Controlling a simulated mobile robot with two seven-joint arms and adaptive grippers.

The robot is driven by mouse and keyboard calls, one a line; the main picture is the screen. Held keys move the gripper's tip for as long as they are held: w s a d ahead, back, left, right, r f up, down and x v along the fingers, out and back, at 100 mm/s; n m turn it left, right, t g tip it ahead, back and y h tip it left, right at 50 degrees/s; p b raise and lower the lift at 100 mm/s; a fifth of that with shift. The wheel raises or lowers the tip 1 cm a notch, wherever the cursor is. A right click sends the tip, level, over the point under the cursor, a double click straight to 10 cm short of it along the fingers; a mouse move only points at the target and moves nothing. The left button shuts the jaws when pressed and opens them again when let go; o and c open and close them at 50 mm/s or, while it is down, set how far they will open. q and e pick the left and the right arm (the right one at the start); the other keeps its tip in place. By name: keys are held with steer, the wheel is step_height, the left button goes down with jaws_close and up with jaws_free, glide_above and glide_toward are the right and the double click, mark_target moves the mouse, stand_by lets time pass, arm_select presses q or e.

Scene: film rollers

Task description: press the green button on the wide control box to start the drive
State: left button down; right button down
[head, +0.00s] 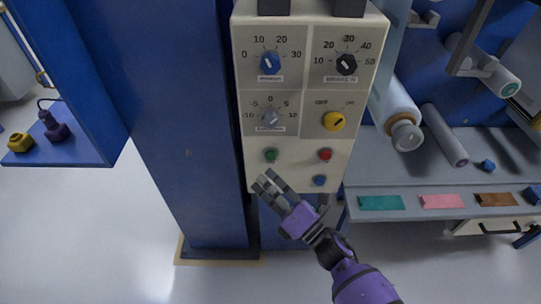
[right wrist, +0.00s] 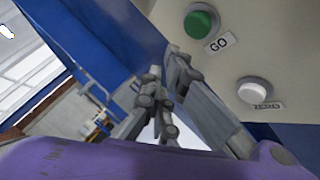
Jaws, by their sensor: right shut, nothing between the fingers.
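The wide control box (head: 288,151) is a cream panel on a blue column, with several dials and buttons. The green button (head: 271,155) is at its lower left. In the right wrist view the green button (right wrist: 201,20) sits above a GO label, with a white button (right wrist: 254,90) labelled ZERO below it to the right. My right gripper (head: 264,184) is shut and empty, just below the green button in the head view. In the right wrist view its fingertips (right wrist: 165,62) are left of and below the green button, apart from it in the picture. My left gripper is not in view.
A red button (head: 325,155), a blue button (head: 319,181) and a yellow switch (head: 333,121) are on the same panel. Rollers (head: 396,112) and a grey shelf (head: 460,201) with coloured strips are to the right. A blue shelf (head: 75,141) juts out at left.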

steer(key=shift+s, duration=1.2)
